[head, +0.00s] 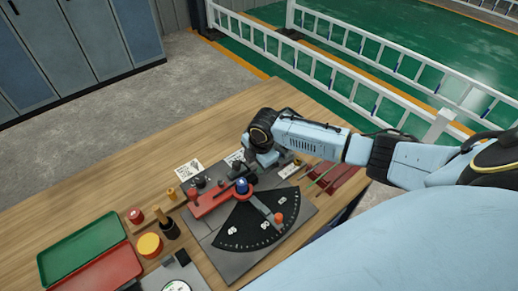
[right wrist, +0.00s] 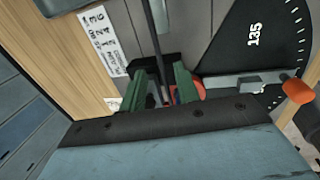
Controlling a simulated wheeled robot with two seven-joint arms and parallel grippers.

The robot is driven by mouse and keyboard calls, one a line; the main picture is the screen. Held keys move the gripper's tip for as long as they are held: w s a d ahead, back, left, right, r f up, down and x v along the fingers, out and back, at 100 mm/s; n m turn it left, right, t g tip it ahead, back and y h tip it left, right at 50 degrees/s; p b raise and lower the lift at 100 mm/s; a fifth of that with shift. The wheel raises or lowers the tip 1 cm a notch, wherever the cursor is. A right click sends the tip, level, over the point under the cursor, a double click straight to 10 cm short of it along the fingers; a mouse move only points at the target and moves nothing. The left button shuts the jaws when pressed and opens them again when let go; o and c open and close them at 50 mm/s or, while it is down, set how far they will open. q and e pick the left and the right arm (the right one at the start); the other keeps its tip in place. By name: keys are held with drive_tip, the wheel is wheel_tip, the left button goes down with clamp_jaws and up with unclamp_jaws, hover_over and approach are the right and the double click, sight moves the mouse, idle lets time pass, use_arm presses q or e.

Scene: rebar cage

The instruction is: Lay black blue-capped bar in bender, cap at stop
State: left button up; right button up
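The bender's black angle dial (head: 252,226) lies on a grey plate on the table, with a red part (head: 208,201) at its upper left. A blue round top (head: 241,186) stands at the pivot; I cannot tell whether it is a cap or part of the bender. My right gripper (head: 240,174) is low over the bender's far side. In the right wrist view, a thin dark bar (right wrist: 157,35) runs down between the green fingers (right wrist: 167,88). Whether they press on it is unclear, and its lower end is hidden. My left gripper is out of view.
A green tray (head: 82,248) and a red tray (head: 105,272) lie at the left. A red rack (head: 347,181) is on the right, under my right arm. An orange knob (head: 279,218) is on the dial's arm. Small cylinders stand left of the bender.

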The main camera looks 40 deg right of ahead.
wheel_tip(320, 180, up, 11)
drive_tip(key=s, duration=0.2)
drive_tip(key=shift+s+r, duration=0.15)
drive_tip(key=shift+s, duration=0.05)
drive_tip(key=shift+d, duration=0.1)
idle(0.4)
drive_tip(key=shift+r+p, duration=1.7)
drive_tip(key=shift+r, duration=1.25)
